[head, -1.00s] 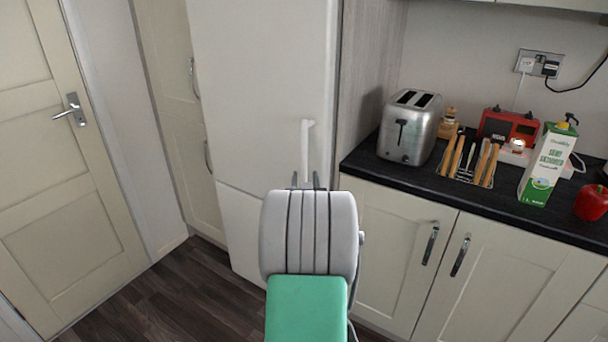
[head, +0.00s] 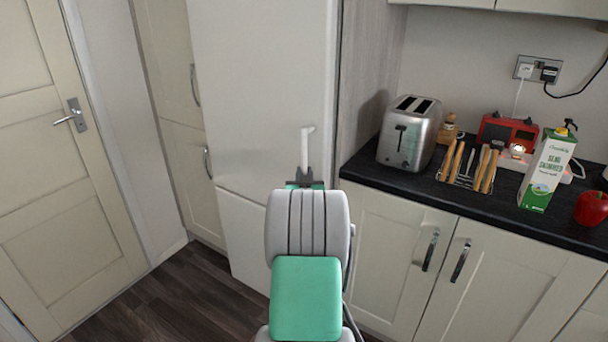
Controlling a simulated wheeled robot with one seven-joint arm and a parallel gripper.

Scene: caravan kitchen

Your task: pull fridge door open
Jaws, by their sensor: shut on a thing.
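The fridge (head: 262,85) is a tall white unit in the middle of the head view, with a seam between its upper door and the lower panel. The upper door looks shut. Its white vertical handle (head: 305,145) stands near the door's right edge. My gripper (head: 305,174) is at the lower end of the handle, its dark fingers shut on it. My grey and green arm hides the lower panel's right part and the palm side of the gripper.
A black worktop (head: 400,182) to the right holds a toaster (head: 408,132), a toast rack (head: 466,168), a red appliance (head: 507,133), a milk carton (head: 547,170) and a red pepper (head: 590,208). A cream door (head: 60,170) stands at left. Dark floor (head: 185,290) is clear in front of the fridge's left side.

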